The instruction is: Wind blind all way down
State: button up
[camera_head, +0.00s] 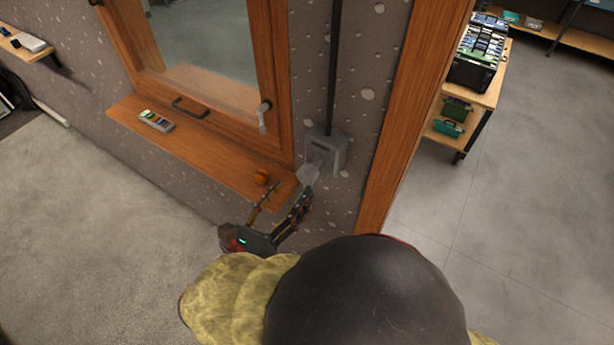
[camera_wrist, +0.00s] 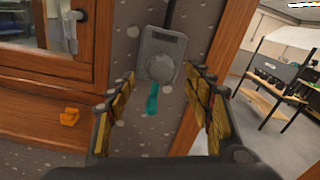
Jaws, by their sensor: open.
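A grey winder box (camera_head: 327,150) is fixed to the speckled wall between the window frame and a wooden post, with a dark strap or rod running up from it. It also shows in the wrist view (camera_wrist: 158,45), with a round grey hub (camera_wrist: 162,70) and a teal handle (camera_wrist: 152,98) hanging below the hub. My gripper (camera_head: 288,192) is open, just below and in front of the box. In the wrist view its fingers stand on either side of the handle, apart from it. The window pane (camera_head: 205,45) is partly visible; I cannot make out the blind.
A wooden sill (camera_head: 190,152) below the window holds a remote-like device (camera_head: 156,121) and a small orange object (camera_head: 261,177) close to my gripper. The window has a grey handle (camera_head: 263,116). A shelf unit (camera_head: 487,100) with cases stands at right; the floor between is clear.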

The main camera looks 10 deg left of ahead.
aim_at(303, 180)
jog(key=x, duration=0.6)
jog(key=shift+s, duration=0.1)
jog(key=shift+c, duration=1.2)
grip_shut()
